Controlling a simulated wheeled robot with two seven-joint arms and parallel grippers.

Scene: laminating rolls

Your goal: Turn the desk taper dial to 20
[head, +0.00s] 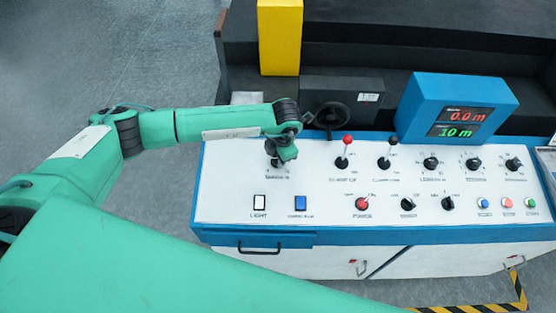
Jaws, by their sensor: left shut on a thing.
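My left gripper (276,160) points down at the upper left of the white control panel (225,205). It is shut on a dial there, which its fingers mostly hide. A small label sits just below this dial, too small to read surely, so I cannot confirm it is the taper dial or read its setting. Several other black dials, such as one in the top row (431,162), stand to the right. My right gripper is not in view.
A white light switch (260,202) and a blue switch (300,203) lie below. A blue display box (412,100) reads 0.0 m and 10 m. A black handwheel (332,116) and yellow post (280,40) are behind.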

